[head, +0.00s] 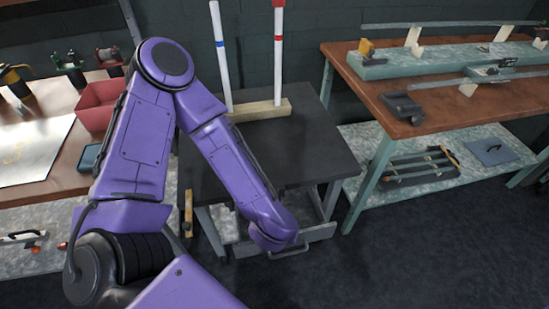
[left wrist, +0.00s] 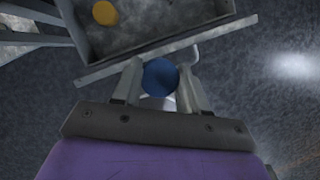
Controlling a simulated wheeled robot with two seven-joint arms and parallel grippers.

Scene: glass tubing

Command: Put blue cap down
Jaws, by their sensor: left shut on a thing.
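The round blue cap (left wrist: 160,77) shows in the left wrist view, between the two fingers of my left gripper (left wrist: 160,87). The gripper is shut on it, just outside the front edge of an open drawer (left wrist: 98,77). A yellow cap (left wrist: 104,13) lies on the drawer floor. In the head view my left arm reaches down over the open drawer (head: 322,232), and its wrist hides the gripper and the blue cap. My right gripper is in neither view.
A dark table (head: 315,150) stands above the drawer, with a wooden block (head: 262,110) holding two upright white tubes, one blue-banded and one red-banded. A red bin (head: 97,103) is on the left bench. A wooden workbench (head: 440,110) stands at right. Floor between is clear.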

